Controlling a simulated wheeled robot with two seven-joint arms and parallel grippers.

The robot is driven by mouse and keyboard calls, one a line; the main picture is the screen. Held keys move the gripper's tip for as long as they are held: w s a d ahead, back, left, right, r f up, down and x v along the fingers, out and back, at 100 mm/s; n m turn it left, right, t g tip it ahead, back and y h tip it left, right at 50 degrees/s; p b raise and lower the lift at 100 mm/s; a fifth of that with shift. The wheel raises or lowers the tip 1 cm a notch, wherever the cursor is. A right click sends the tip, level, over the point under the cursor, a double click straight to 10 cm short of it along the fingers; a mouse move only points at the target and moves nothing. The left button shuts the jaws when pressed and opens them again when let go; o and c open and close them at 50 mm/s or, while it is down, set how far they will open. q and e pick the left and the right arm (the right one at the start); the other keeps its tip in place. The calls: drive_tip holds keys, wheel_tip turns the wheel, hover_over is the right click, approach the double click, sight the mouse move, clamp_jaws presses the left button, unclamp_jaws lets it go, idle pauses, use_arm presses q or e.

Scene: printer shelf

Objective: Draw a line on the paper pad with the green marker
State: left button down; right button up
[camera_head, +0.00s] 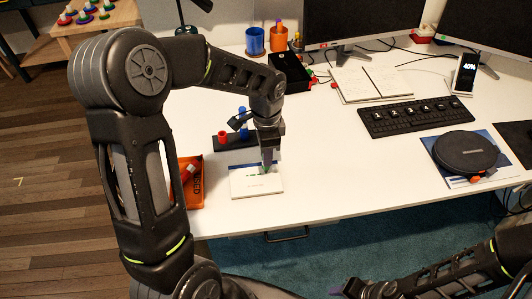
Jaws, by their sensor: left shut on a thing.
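The white paper pad (257,188) lies near the front edge of the white desk, left of the picture's middle. My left gripper (267,158) points down over the pad's upper right part and is shut on the green marker (265,170). Only a little green shows below the fingers; the rest of the marker is hidden by them. I cannot tell whether its tip touches the paper, or whether the green beside it is ink. My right gripper (345,289) is low at the bottom edge, away from the pad, and its jaws are unclear.
A dark holder (235,142) with red and blue markers stands just behind the pad. An orange box (190,182) sits left of the pad. A keyboard (415,115), an open notebook (370,83) and a round black device (465,152) are farther right. The desk right of the pad is clear.

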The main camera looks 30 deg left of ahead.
use_arm(q)
drive_tip(key=shift+r+p, duration=2.35)
drive_tip(key=shift+r, duration=1)
